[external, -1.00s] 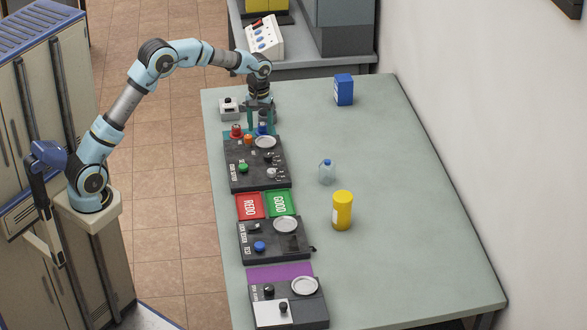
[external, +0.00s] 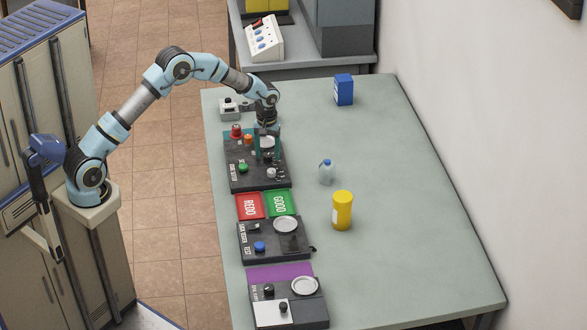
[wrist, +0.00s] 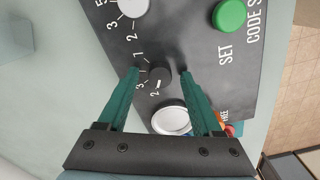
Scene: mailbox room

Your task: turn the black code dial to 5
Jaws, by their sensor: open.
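The black code dial (wrist: 161,76) sits on the dark "CODE SETTER" panel (external: 240,179), beside printed numbers. A 1 and a 2 are readable near it; a short white mark shows close to the 2, but the exact setting is hard to tell. My gripper (wrist: 160,72) is open, its green fingers pointing down at the panel with one fingertip on each side of the black dial. I cannot tell whether they touch it.
A white dial (wrist: 133,7) and a green SET button (wrist: 230,15) are close by, as is a round pale disc (wrist: 171,119). Red and orange buttons (external: 248,139) are at the panel's far end. A bottle (external: 326,172) and yellow jar (external: 342,210) stand right; the table between is clear.

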